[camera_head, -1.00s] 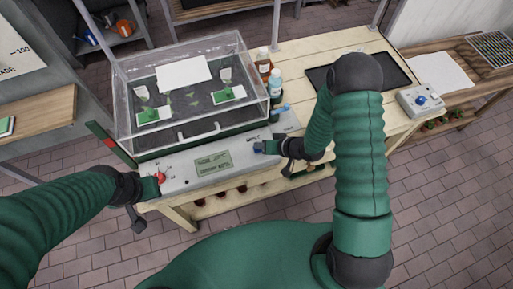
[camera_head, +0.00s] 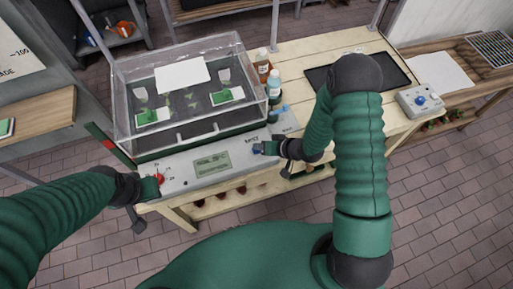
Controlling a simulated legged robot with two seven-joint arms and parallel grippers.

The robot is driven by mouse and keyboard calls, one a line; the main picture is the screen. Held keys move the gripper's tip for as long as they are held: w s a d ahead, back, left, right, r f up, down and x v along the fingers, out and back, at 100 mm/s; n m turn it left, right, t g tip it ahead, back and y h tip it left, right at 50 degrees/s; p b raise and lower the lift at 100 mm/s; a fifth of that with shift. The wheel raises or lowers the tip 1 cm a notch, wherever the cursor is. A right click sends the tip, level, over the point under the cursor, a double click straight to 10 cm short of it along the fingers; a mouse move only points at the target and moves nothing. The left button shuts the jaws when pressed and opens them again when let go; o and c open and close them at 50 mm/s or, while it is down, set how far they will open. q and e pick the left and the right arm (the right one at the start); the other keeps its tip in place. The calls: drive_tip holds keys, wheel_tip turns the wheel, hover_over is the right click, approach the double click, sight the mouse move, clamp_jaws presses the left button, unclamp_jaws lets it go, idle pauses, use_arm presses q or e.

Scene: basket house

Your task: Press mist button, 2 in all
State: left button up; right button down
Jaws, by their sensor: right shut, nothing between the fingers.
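The grey control panel (camera_head: 185,184) runs along the front of a clear-walled propagation box (camera_head: 190,100). A small screen (camera_head: 212,162) sits mid-panel. A blue button (camera_head: 256,149) is right of the screen, under a small label that looks like MIST. My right gripper (camera_head: 264,149) is shut and empty, with its tip at the blue button and partly covering it; I cannot tell whether the button is pressed in. My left gripper (camera_head: 147,190) is at the panel's left end, beside a red knob (camera_head: 160,179); its fingers are too small to read.
Brown and blue-white bottles (camera_head: 274,84) stand right of the box. A black tray (camera_head: 318,78) lies on the wooden bench, partly behind my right arm. A grey box with a blue knob (camera_head: 420,100) is at the bench's right end.

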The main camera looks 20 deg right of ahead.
drive_tip(key=shift+a+r+p, duration=0.2)
drive_tip(key=shift+r+p, duration=0.1)
drive_tip(key=shift+r, duration=0.3)
drive_tip(key=shift+a, duration=0.1)
wheel_tip(320, 180, up, 5)
drive_tip(key=p, duration=0.4)
drive_tip(key=shift+p, duration=0.4)
